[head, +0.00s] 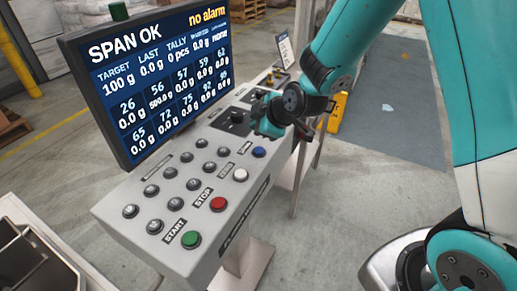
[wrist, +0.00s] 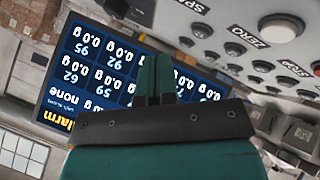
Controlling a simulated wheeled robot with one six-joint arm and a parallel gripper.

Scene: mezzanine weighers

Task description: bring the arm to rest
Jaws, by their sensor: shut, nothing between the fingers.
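My teal arm (head: 345,45) reaches in from the upper right of the head view. My gripper (head: 264,122) hangs by the far part of the console's button panel, beside a black knob (head: 236,116). I cannot tell from this view whether it touches the panel. In the wrist view my gripper (wrist: 155,75) shows two teal fingers close together, shut and empty, in front of the upside-down screen (wrist: 110,75).
The grey console (head: 215,145) carries several buttons, including a green one (head: 191,240), a red one (head: 218,204) and a blue one (head: 259,152). Its screen (head: 160,80) reads "SPAN OK" and "no alarm". A metal bin (head: 62,252) stands lower left. Floor (head: 385,170) lies open on the right.

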